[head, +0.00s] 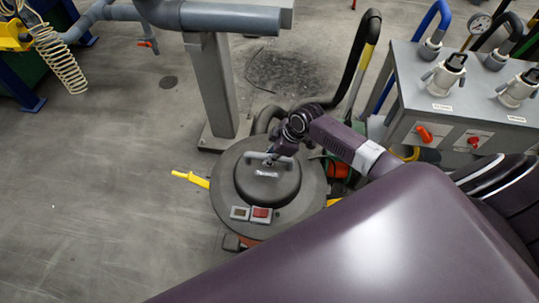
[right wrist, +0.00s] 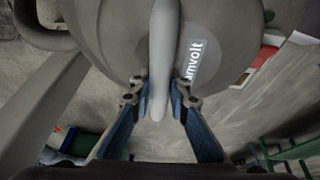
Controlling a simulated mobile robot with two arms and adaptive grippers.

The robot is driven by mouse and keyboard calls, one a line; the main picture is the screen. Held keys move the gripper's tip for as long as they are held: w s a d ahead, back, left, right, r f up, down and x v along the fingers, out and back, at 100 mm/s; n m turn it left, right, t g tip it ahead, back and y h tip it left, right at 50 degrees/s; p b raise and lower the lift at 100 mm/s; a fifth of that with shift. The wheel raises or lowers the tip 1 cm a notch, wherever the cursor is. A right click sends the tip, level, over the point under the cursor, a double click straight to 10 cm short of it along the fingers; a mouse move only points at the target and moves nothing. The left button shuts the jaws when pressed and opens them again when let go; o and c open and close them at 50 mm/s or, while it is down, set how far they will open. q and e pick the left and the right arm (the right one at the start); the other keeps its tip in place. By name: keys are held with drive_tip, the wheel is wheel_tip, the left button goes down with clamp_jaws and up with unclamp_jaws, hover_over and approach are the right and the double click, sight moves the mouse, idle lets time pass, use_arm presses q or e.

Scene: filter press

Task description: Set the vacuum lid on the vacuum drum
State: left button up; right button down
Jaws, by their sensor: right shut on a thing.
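The vacuum lid (head: 228,192) is a round dark grey disc with a raised dome, a grey bar handle and a small red switch. It lies over the vacuum drum (head: 232,242), which is mostly hidden beneath it. I cannot tell whether the lid touches the drum rim or hovers just above it. My right gripper (head: 274,156) is at the lid's handle. In the right wrist view its fingers (right wrist: 158,105) are shut around the light grey handle (right wrist: 164,50), and the lid (right wrist: 215,35) with a white label fills the top. My left gripper is out of view.
Yellow latches (head: 190,179) stick out at the drum's sides. A grey post (head: 212,85) stands just behind the drum. A grey cabinet (head: 455,110) with hoses, a gauge and red knobs stands at the right. The floor at the left is clear.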

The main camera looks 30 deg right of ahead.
drive_tip(key=shift+w+d+r, duration=0.15)
drive_tip(key=shift+w+r, duration=0.05)
drive_tip(key=shift+w, duration=0.25)
idle(0.4)
drive_tip(key=shift+s, duration=0.1)
idle(0.5)
drive_tip(key=shift+f, duration=0.1)
drive_tip(key=shift+f+b, duration=1)
drive_tip(key=shift+f, duration=0.4)
